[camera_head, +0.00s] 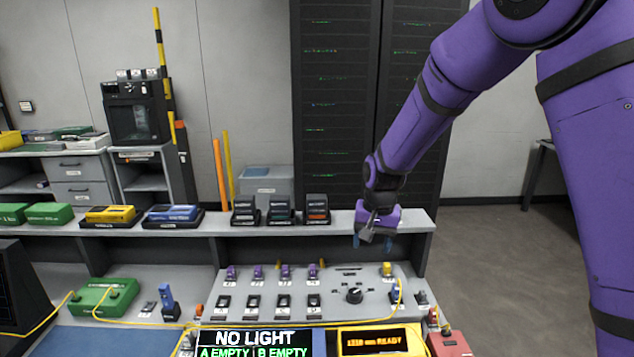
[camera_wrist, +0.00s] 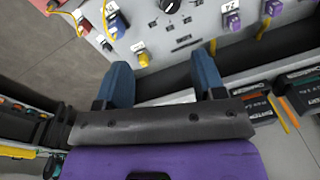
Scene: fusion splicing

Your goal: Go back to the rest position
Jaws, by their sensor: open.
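My purple arm comes in from the upper right in the head view. My gripper (camera_head: 372,240) hangs above the right part of the shelf behind the grey panel. In the wrist view my gripper (camera_wrist: 165,75) shows two blue fingers wide apart with nothing held between them. Beyond the fingertips lie the grey panel (camera_wrist: 200,25), its black knob (camera_wrist: 170,6) and a yellow connector (camera_wrist: 143,59). The fingers appear apart from the panel. The same panel (camera_head: 318,292) stands below the gripper in the head view.
A screen (camera_head: 255,342) reads NO LIGHT, A EMPTY, B EMPTY; an orange display (camera_head: 376,342) reads 1310 nm READY. A green box (camera_head: 108,298) with a yellow cable sits left. Black holders (camera_head: 317,210) stand on the shelf. Dark racks (camera_head: 335,100) rise behind. Floor at right is clear.

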